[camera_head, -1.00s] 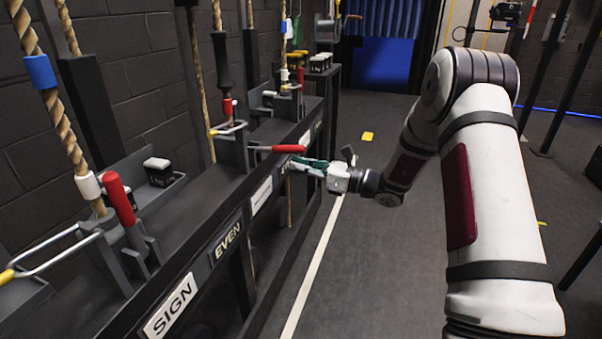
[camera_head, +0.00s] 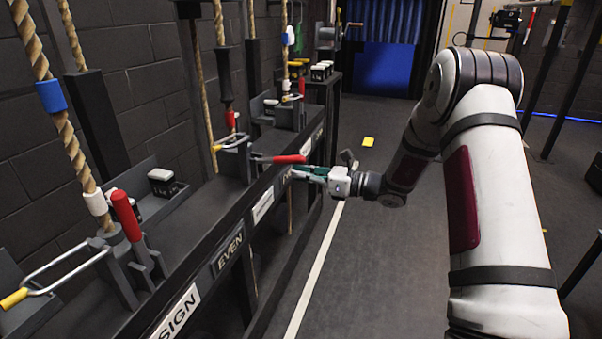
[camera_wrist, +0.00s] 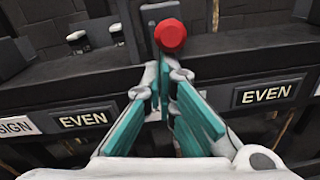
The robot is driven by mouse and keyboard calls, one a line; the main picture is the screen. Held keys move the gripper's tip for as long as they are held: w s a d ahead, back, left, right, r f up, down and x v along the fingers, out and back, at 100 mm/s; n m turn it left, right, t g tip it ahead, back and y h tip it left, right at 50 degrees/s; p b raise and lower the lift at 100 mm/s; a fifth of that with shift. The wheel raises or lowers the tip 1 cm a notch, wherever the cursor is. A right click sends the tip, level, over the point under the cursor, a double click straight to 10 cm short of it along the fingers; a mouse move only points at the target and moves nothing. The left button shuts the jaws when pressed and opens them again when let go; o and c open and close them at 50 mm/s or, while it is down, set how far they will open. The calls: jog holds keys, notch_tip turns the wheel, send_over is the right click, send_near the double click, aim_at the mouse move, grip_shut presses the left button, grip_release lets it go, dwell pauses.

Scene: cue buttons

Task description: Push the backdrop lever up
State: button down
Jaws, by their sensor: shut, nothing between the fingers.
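A lever with a red handle (camera_head: 289,159) sticks out nearly level over the front edge of the rail; none of the labels I can read says backdrop. My gripper (camera_head: 296,173) is shut and empty, just below and beside this handle in the head view. In the wrist view the handle shows end-on as a round red knob (camera_wrist: 170,35), just above the teal fingers of my gripper (camera_wrist: 164,78). I cannot tell whether they touch. A white label (camera_head: 263,204) sits on the rail below the lever; its text is not readable.
A nearer red lever (camera_head: 126,215) stands upright beside a rope (camera_head: 66,135). "SIGN" (camera_head: 178,312) and "EVEN" (camera_head: 230,251) labels line the rail. Another lever (camera_head: 301,83) is farther along. Open floor (camera_head: 390,280) lies right of the rail.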

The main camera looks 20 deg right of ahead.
jog(key=w+a+r+g+h+p, duration=0.3)
jog(key=a+r+h+p, duration=0.1)
jog(key=r+p, duration=0.3)
jog(key=w+a+r+g+h+p, duration=0.3)
jog(key=r+h+p, duration=0.3)
jog(key=p, duration=0.6)
jog(key=shift+w+a+r+g, duration=0.15)
jog(key=shift+a+r+g, duration=0.65)
jog(key=shift+a+r, duration=0.1)
jog(key=shift+a, duration=0.15)
